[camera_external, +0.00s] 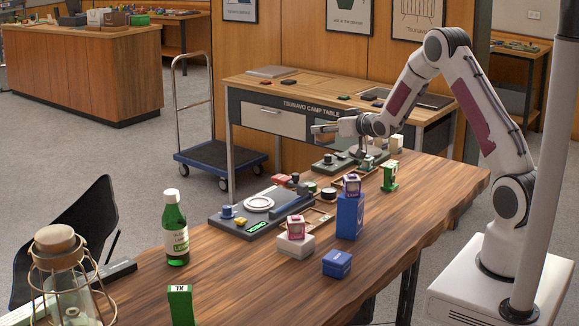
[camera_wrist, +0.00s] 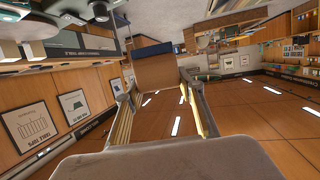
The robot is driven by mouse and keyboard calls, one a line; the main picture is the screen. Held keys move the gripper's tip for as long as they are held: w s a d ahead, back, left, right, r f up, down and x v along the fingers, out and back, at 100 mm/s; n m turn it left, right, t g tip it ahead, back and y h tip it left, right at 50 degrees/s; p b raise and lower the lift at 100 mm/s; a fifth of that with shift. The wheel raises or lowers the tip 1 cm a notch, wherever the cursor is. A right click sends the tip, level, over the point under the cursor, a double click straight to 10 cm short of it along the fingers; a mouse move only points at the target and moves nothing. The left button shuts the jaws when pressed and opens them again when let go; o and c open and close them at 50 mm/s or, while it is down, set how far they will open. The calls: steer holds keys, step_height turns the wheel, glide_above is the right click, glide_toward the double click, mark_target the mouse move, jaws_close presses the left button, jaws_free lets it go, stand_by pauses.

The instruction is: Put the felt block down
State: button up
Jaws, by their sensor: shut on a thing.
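The felt block, tan-brown with a dark blue edge (camera_wrist: 155,70), sits between the two fingers of my gripper (camera_wrist: 160,88) in the wrist view. The fingers are shut on it from both sides. In the external view my gripper (camera_external: 328,127) is held out level to the left, above the far end of the wooden table (camera_external: 400,224) and in front of the camp table. The block is too small to make out clearly there. It appears held up in the air, clear of the tabletop.
A grey device with a round ring (camera_external: 259,203), a green bottle (camera_external: 175,229), a blue box (camera_external: 349,215), a small blue block (camera_external: 337,264) and a wire lantern (camera_external: 65,275) stand on the wooden table. Bare wood shows along the near side. The camp table (camera_external: 300,105) stands behind.

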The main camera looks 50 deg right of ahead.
steer(key=s+d+f+m+h, duration=0.2)
steer(key=s, duration=0.4)
steer(key=shift+d+g+h, duration=0.4)
steer(key=shift+w+f, duration=0.1)
steer(key=shift+f, duration=0.05)
step_height(320, 180, down, 6)
stand_by(0.4)
steer(key=shift+f, duration=0.1)
steer(key=shift+f, duration=1.8)
steer(key=shift+f, duration=0.1)
steer(key=o, duration=1.1)
